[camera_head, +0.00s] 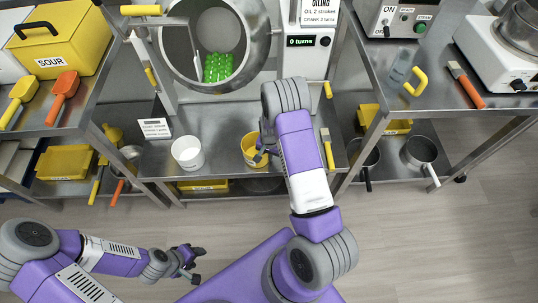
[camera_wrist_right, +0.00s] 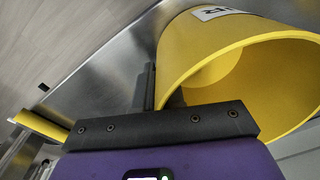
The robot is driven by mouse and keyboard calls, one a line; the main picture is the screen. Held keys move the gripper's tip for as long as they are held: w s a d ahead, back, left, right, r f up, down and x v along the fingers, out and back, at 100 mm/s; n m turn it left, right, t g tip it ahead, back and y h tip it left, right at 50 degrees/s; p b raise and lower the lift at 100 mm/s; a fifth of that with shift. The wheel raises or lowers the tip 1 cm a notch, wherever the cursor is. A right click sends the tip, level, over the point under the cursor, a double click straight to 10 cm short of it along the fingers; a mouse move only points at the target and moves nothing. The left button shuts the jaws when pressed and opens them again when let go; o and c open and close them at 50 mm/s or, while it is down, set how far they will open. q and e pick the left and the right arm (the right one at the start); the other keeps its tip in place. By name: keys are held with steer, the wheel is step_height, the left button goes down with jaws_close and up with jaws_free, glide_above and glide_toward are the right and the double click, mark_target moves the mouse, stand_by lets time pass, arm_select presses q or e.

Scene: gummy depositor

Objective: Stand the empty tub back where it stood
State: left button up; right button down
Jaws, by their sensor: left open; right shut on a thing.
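The yellow tub (camera_head: 250,149) is at the middle shelf, below the drum. It also shows large in the right wrist view (camera_wrist_right: 190,55), with a white label on its side and its open mouth facing right. The part of its inside that shows is bare yellow. My right gripper (camera_head: 264,154) is shut on the tub's wall at its right side in the head view. I cannot tell whether the tub's base touches the shelf. My left gripper (camera_head: 197,264) is open and empty, low in the head view, well away from the tub.
A white tub (camera_head: 187,153) stands on the same steel shelf (camera_head: 215,128), left of the yellow tub. A small sign (camera_head: 155,128) stands behind it. The drum (camera_head: 217,50) above holds green gummies (camera_head: 217,68). A yellow-handled tool (camera_head: 326,145) lies to the right. Shelf between the tubs is clear.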

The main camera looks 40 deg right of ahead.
steer(key=c, duration=1.2)
jaws_free()
steer(key=shift+f, duration=0.1)
steer(key=shift+c, duration=0.2)
steer(key=shift+r, duration=0.2)
steer(key=r+p, duration=0.1)
steer(key=r, duration=0.3)
steer(key=r+p, duration=0.2)
steer(key=r, duration=0.2)
steer(key=r+p, duration=0.1)
steer(key=r, duration=0.3)
steer(key=shift+s, duration=0.25)
steer(key=s+a+f+n+y+p, duration=0.1)
steer(key=s+a+n, duration=0.3)
steer(key=s+a, duration=0.5)
steer(key=s+a+f+n+y+p, duration=0.2)
steer(key=s+a, duration=0.6)
steer(key=a, duration=0.6)
step_height(320, 180, down, 2)
steer(key=shift+s+n+y, duration=0.35)
steer(key=shift+n+y, duration=0.25)
steer(key=shift+n, duration=0.5)
steer(key=shift+a, duration=0.1)
